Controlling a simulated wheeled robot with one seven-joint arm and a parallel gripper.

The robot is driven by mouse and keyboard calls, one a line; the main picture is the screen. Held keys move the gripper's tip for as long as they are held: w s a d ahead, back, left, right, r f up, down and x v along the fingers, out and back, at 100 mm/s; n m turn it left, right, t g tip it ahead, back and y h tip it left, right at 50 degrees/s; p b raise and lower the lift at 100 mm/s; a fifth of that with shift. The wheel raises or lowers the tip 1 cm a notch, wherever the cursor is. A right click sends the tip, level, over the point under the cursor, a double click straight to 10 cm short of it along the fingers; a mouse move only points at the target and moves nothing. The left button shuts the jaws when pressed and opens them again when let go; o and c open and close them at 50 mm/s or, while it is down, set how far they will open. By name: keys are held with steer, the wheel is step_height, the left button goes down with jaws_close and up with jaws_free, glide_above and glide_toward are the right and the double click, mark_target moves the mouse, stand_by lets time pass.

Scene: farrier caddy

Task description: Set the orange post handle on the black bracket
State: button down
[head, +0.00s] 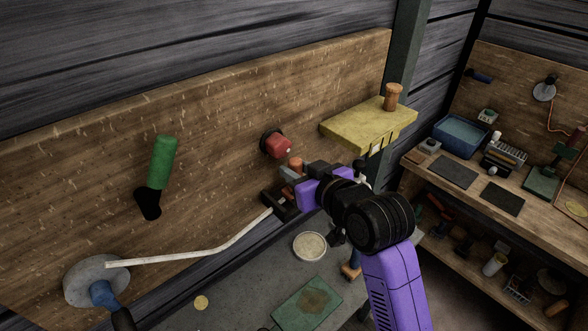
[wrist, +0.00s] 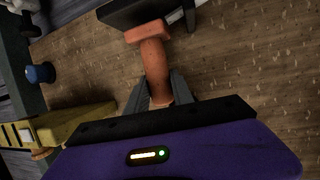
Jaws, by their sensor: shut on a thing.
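The orange post handle (wrist: 156,62) is held between both fingers of my gripper (wrist: 161,84) in the wrist view, its wider square end pointing away from my palm. In the head view its orange top (head: 296,162) shows at my gripper (head: 291,172). The black bracket (head: 279,204) is on the wooden wall board, just below and left of my gripper. In the wrist view a black part (wrist: 130,12), which looks like the bracket, lies right beyond the handle's wide end. I cannot tell if the two touch.
A yellow shelf (head: 352,125) with a brown post (head: 393,97) juts out at the right. A red knob (head: 277,146) and a green handle (head: 162,158) are on the board. A pale bent rod (head: 200,256) ends near the bracket. A round dish (head: 310,246) lies below.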

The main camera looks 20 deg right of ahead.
steer(key=shift+w+f, duration=0.5)
steer(key=shift+f, duration=0.2)
steer(key=shift+f, duration=0.2)
steer(key=c, duration=1.1)
jaws_free()
steer(key=shift+r, duration=0.2)
steer(key=b+v, duration=0.1)
steer(key=v, duration=1.1)
